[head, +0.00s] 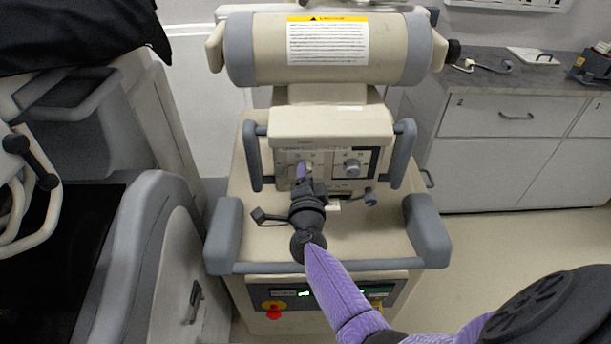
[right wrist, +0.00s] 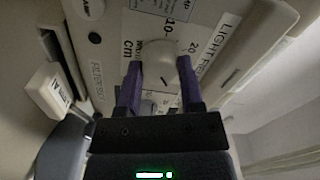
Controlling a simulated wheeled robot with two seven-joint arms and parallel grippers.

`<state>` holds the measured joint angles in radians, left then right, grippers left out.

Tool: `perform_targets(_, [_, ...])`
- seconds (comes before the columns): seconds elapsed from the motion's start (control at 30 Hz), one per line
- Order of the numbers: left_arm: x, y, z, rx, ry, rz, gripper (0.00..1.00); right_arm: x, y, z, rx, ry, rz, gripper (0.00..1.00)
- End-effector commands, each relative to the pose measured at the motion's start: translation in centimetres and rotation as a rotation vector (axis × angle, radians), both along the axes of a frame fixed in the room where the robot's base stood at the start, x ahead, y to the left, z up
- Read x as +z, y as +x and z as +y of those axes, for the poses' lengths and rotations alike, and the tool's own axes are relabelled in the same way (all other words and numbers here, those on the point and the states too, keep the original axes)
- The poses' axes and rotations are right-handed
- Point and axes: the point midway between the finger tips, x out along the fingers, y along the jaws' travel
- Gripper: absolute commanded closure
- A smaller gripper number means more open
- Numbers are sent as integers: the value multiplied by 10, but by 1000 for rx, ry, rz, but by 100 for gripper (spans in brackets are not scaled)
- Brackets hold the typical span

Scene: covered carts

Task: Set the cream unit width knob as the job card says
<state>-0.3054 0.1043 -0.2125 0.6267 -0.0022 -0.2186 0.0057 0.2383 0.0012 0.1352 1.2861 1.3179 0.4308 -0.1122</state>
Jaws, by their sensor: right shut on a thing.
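The cream unit (head: 345,125) stands in the middle of the head view, with a control panel under its tube housing. My right gripper (head: 303,175) reaches the left part of this panel and covers most of the knob there. In the right wrist view, its two purple fingers (right wrist: 158,88) are shut on a pale knob (right wrist: 158,62), one on each side. A dark mark shows on the knob's face, beside printed "10", "20" and "cm". A second knob (head: 352,168) sits on the panel's right part, free. I cannot make out a job card. My left gripper is not in view.
Grey handles (head: 404,153) flank the panel, and a grey rail (head: 330,266) runs along the unit's front. A dark machine (head: 165,245) stands close on the left. A counter with drawers (head: 510,125) is at the right, with open floor before it.

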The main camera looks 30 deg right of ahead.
Motion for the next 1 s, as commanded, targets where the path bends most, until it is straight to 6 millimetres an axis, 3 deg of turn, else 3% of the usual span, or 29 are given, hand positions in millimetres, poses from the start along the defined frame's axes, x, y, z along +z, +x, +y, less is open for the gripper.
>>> perform_targets(0.8, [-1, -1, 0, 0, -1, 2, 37, -1, 0, 0, 0, 89, -51, 100])
perform_targets(0.83, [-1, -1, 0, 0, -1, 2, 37, -1, 0, 0, 0, 89, -51, 45])
perform_targets(0.97, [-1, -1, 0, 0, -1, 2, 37, -1, 0, 0, 0, 88, -51, 18])
perform_targets(1.0, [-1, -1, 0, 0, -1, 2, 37, -1, 0, 0, 0, 88, -51, 16])
